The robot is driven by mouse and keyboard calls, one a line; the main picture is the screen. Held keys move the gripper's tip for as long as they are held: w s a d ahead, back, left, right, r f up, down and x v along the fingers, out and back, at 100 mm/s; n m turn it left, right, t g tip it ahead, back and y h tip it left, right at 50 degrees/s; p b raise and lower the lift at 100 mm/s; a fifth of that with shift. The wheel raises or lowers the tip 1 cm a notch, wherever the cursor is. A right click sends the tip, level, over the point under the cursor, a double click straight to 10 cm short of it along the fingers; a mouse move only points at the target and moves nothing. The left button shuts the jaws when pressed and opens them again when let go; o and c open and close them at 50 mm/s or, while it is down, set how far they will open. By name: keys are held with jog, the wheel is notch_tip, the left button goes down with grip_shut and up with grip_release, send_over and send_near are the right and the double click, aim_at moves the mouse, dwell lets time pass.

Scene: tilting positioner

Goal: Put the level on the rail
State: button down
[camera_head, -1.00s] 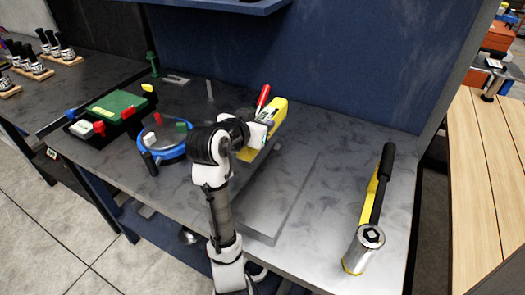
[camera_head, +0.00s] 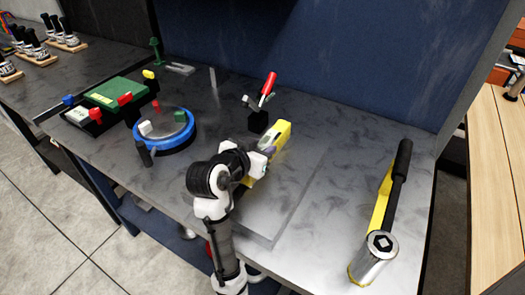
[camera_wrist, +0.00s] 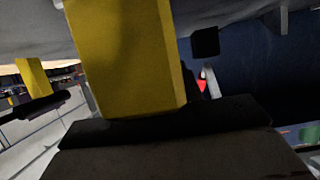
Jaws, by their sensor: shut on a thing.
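The level is a long yellow bar (camera_head: 279,137) held in my gripper (camera_head: 258,165) over the middle of the bench. In the wrist view the yellow bar (camera_wrist: 125,55) fills the upper middle, rising from the dark jaws (camera_wrist: 165,140). My gripper is shut on it. The near end of the bar is partly hidden behind my gripper in the head view. I cannot tell surely which thing is the rail.
A red-handled clamp (camera_head: 265,91) on a black block (camera_head: 257,121) stands just behind the level. A blue-ringed turntable (camera_head: 165,130) and a green box (camera_head: 118,93) are left. A black-handled tool (camera_head: 396,190) beside a yellow strip (camera_head: 379,205) lies right.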

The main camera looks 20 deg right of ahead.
jog(key=shift+s+a+r, duration=0.1)
jog(key=shift+r, duration=0.1)
jog(key=shift+f, duration=0.1)
jog(key=c, duration=1.3)
grip_release()
jog(key=shift+f, duration=0.15)
jog(key=shift+c, duration=0.2)
jog(key=o, duration=0.4)
